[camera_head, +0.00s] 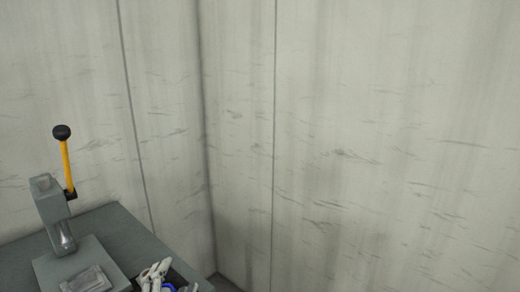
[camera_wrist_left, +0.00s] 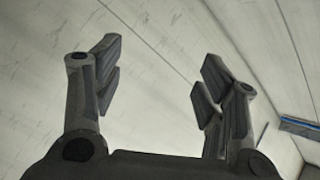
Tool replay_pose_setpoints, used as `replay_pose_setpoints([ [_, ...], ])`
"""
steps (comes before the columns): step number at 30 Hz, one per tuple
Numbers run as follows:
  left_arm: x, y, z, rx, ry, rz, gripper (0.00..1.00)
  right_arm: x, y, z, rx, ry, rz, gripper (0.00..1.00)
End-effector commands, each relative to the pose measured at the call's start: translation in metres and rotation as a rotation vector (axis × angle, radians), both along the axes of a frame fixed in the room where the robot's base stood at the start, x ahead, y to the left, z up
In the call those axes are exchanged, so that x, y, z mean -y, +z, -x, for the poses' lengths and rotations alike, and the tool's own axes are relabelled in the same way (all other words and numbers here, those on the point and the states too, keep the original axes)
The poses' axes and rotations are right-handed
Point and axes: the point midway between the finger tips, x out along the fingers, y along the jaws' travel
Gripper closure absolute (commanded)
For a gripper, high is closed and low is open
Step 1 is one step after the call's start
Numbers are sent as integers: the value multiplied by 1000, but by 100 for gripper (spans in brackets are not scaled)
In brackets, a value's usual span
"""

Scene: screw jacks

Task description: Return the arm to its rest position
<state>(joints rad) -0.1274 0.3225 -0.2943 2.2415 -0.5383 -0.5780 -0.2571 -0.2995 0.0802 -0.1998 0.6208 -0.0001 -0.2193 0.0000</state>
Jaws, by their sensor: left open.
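My left gripper (camera_wrist_left: 157,75) shows in the left wrist view, with its two dark grey fingers spread apart and nothing between them. Pale wall panels lie behind the fingers. In the head view, white and dark parts with a bit of blue (camera_head: 157,273) show at the bottom edge, cut off by the frame; I cannot tell whether they belong to my arm. My right gripper is in neither view.
A grey press-like device (camera_head: 50,207) with a yellow lever (camera_head: 67,166) and black knob stands on a grey table (camera_head: 118,232) at lower left. A metal block (camera_head: 88,280) lies before it. Walls meet behind. A blue strip (camera_wrist_left: 300,127) shows in the wrist view.

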Motion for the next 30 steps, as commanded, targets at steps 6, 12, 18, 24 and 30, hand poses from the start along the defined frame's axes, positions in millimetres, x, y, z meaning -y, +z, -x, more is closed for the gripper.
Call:
replay_pose_setpoints([
  [6, -34, -115, 73, -492, 230, 346, 34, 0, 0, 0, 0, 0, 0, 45],
  [12, -34, -182, 160, -866, 394, 553, 34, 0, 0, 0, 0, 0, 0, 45],
  [18, -24, -214, 239, -1151, 512, 673, 34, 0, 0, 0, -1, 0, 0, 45],
  [24, -18, -253, 254, -1250, 554, 694, 34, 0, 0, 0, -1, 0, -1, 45],
  [30, -17, -311, 246, -1271, 560, 684, 34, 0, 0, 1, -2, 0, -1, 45],
])
